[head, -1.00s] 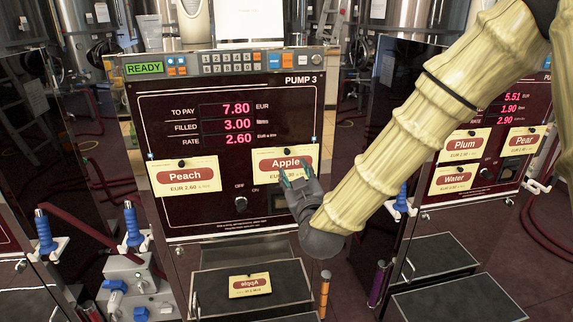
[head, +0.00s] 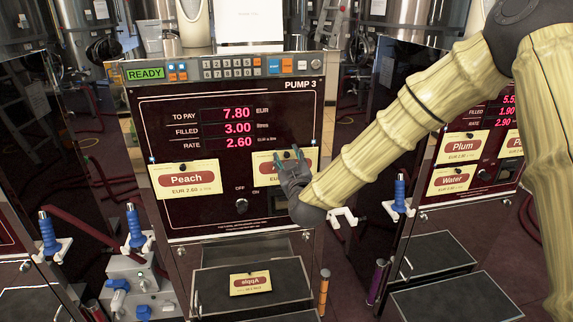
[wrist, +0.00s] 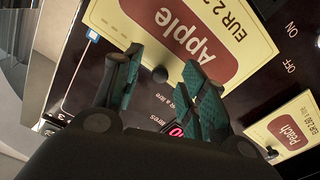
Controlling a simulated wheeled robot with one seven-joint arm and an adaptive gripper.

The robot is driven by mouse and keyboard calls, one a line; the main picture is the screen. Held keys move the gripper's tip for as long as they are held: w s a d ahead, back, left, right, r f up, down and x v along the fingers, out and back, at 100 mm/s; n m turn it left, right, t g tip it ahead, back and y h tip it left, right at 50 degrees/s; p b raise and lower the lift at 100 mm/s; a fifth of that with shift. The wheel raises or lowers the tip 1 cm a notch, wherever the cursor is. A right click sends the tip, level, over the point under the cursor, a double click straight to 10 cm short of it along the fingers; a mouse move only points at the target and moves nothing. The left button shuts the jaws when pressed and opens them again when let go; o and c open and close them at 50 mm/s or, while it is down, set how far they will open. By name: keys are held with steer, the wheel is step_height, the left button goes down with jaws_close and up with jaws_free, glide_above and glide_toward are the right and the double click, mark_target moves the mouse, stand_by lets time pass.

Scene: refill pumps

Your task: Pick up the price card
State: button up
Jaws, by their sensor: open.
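A cream Apple price card (head: 261,176) with a red label hangs on the dark front of Pump 3, partly hidden by my gripper. In the wrist view the Apple card (wrist: 243,38) appears upside down, with a dark round peg (wrist: 160,74) near its top edge. My gripper (head: 288,155) is open in front of the card's upper part. In the wrist view its two teal-padded fingers (wrist: 162,58) appear on either side of the peg, with nothing held. I cannot tell whether they touch the card.
A switch knob (head: 241,206) sits between and below the cards. Another pump with Plum (head: 463,147) and Water cards stands right.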

steer(key=shift+w+a, duration=0.15)
steer(key=shift+w, duration=0.4)
steer(key=shift+c, duration=0.3)
jaws_close()
steer(key=shift+s, duration=0.1)
steer(key=shift+s+r+b, duration=0.35)
steer(key=shift+s+r, duration=0.35)
steer(key=s+d+r+b, duration=0.2)
steer(key=s+r, duration=0.4)
steer(key=s, duration=0.6)
steer(key=shift+s+d+r, duration=0.15)
steer(key=shift+d+r, duration=0.15)
steer(key=shift+d, duration=0.05)
